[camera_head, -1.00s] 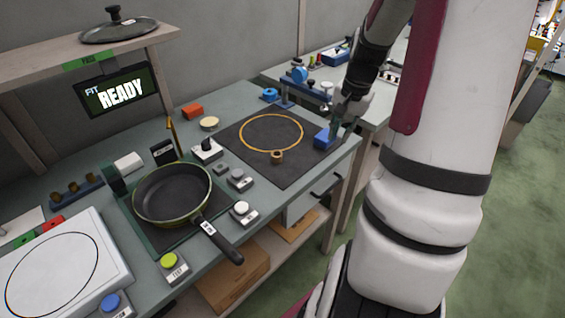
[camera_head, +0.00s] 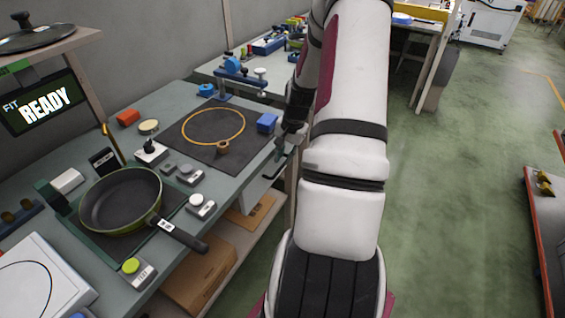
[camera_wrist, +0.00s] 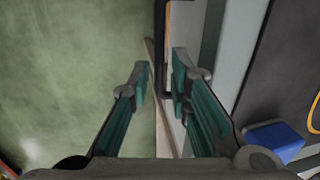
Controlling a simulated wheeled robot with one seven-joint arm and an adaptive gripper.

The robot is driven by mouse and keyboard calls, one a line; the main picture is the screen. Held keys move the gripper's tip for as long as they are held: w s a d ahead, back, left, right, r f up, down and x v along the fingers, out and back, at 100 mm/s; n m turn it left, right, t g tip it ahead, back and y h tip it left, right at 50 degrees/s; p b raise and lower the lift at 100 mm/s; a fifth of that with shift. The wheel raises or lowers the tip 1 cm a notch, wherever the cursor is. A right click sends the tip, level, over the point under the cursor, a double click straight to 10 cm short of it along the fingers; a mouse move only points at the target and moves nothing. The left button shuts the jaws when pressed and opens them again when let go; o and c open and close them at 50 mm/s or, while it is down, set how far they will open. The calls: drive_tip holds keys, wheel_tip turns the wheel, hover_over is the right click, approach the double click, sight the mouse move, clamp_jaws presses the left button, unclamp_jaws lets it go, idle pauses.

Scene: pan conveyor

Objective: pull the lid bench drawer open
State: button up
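The lid bench drawer (camera_head: 254,191) is a pale grey front under the right end of the grey-green bench, and it looks shut. Its dark bar handle (camera_head: 275,167) is partly hidden by my gripper (camera_head: 284,148) in the head view. In the wrist view, the black handle (camera_wrist: 160,45) runs up from between the fingertips of my gripper (camera_wrist: 160,80). The gripper is open, with one teal-padded finger on each side of the handle's near end. Gaps show between the fingers and the bar; contact is not visible.
A blue block (camera_head: 267,123) and a dark mat with a yellow ring (camera_head: 213,125) lie on the bench above the drawer. A green pan (camera_head: 121,200) sits further left, its handle over the front edge. A lid (camera_head: 36,40) rests on the shelf.

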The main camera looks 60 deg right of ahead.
drive_tip(key=shift+w+f, duration=0.15)
drive_tip(key=shift+f, duration=0.6)
drive_tip(key=shift+w+f, duration=0.1)
drive_tip(key=shift+f, duration=0.6)
clamp_jaws()
